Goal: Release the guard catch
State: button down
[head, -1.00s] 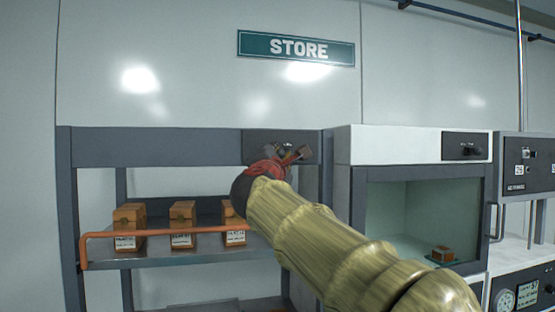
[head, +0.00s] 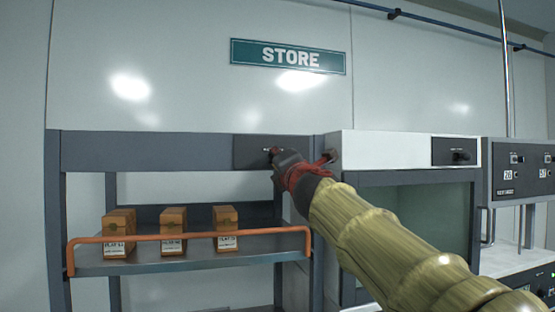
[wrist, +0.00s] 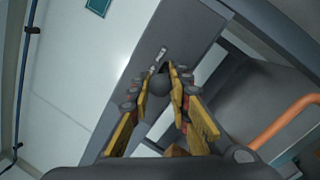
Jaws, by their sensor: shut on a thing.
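A dark panel (head: 247,153) sits at the right end of the grey top beam of the shelf rack. My gripper (head: 279,158) reaches it from the lower right, with its fingers at the panel's right part. In the wrist view, the two yellow-and-grey fingers (wrist: 167,73) close around a dark round knob (wrist: 160,84), which I take as the guard catch. A small pale label lies just beyond it. The fingers hide most of the knob in the head view. An orange guard rail (head: 190,238) runs across the front of the shelf.
Several brown boxes, one being the middle box (head: 173,232), stand on the shelf behind the rail. A white-topped glass-fronted cabinet (head: 400,150) with its own dark knob (head: 461,157) stands close on the right, partly behind my arm. A STORE sign (head: 289,57) hangs above.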

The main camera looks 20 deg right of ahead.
jog(key=shift+d+n+y, duration=0.25)
jog(key=shift+n+y, duration=0.15)
jog(key=shift+y, duration=0.5)
jog(key=shift+w+d+n+g+y+p, duration=0.15)
jog(key=shift+d+n+g+y+p, duration=0.55)
jog(key=shift+y, duration=0.95)
jog(key=shift+w+d+n+g+y+p, duration=0.1)
jog(key=shift+d+n+g+y+p, duration=0.15)
jog(key=shift+n+y+p, duration=1.15)
jog(key=shift+w+d+n+g+y+p, duration=0.15)
jog(key=shift+d+n+g+y+p, duration=0.5)
jog(key=shift+y, duration=1.2)
jog(key=shift+a+n, duration=0.25)
jog(key=shift+a, duration=0.05)
jog(key=c, duration=1.6)
grip_release()
jog(key=shift+c, duration=0.2)
jog(key=v, duration=1.2)
jog(key=shift+f, duration=0.15)
